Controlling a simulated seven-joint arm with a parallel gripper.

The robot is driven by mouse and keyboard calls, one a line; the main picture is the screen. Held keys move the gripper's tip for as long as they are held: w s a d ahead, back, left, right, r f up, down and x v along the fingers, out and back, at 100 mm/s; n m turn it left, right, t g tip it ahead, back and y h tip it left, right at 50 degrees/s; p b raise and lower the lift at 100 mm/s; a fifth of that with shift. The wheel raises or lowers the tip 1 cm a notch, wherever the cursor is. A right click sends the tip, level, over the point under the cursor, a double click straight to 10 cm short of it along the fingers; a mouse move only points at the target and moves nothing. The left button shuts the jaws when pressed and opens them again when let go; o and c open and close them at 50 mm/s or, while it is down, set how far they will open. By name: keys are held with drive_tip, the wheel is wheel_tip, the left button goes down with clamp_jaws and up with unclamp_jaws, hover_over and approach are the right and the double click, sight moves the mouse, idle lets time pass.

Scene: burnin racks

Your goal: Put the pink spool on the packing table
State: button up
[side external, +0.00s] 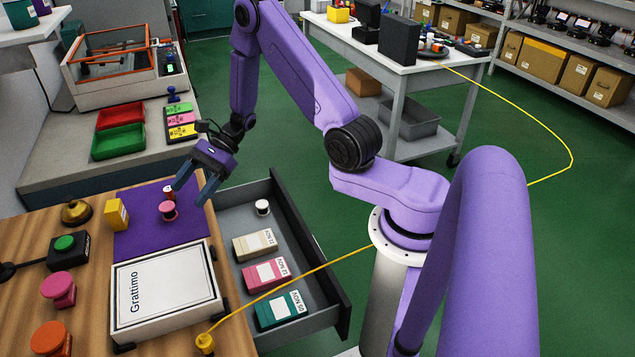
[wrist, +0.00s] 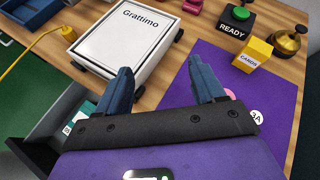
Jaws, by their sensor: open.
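A small pink spool (side external: 168,211) stands on the purple mat (side external: 138,238) on the wooden table. In the wrist view it is mostly hidden behind a finger, with a pink edge (wrist: 230,94) showing. A larger pink spool-shaped piece (side external: 58,292) stands at the table's left side; I cannot tell which one the task means. My gripper (side external: 195,186) is open and empty, above the mat's right edge near the drawer, up and right of the small spool. Its two fingers (wrist: 161,72) are apart in the wrist view. Which table is the packing table is not marked.
The white Grattimo panel (side external: 165,291), yellow cards box (side external: 116,214), bell (side external: 76,212) and green READY button (side external: 65,243) stand around the mat. An open drawer (side external: 240,219) holds several labelled boxes. A yellow cable crosses the drawer. A white-topped table (side external: 375,50) stands behind.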

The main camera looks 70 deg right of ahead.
drive_tip(key=s+a+r+n+g+h, duration=0.3)
drive_tip(key=s+a+n+g, duration=0.1)
drive_tip(key=s+n, duration=0.35)
drive_tip(key=s+a+r+n+g+h, duration=0.2)
drive_tip(key=s+a+r+n+g, duration=0.2)
drive_tip(key=s+n, duration=0.3)
drive_tip(key=s+d+r+n+t+h, duration=0.2)
drive_tip(key=s+d+n+h, duration=0.1)
drive_tip(key=s+n, duration=0.5)
drive_tip(key=s+d+r+n+t+h, duration=0.2)
drive_tip(key=s+d+n+h, duration=0.1)
drive_tip(key=s+n, duration=0.5)
drive_tip(key=shift+s+r+t+h, duration=0.35)
drive_tip(key=shift+r+t+h, duration=0.05)
drive_tip(key=shift+d+n, duration=0.1)
drive_tip(key=shift+n, duration=0.35)
drive_tip(key=shift+c, duration=0.6)
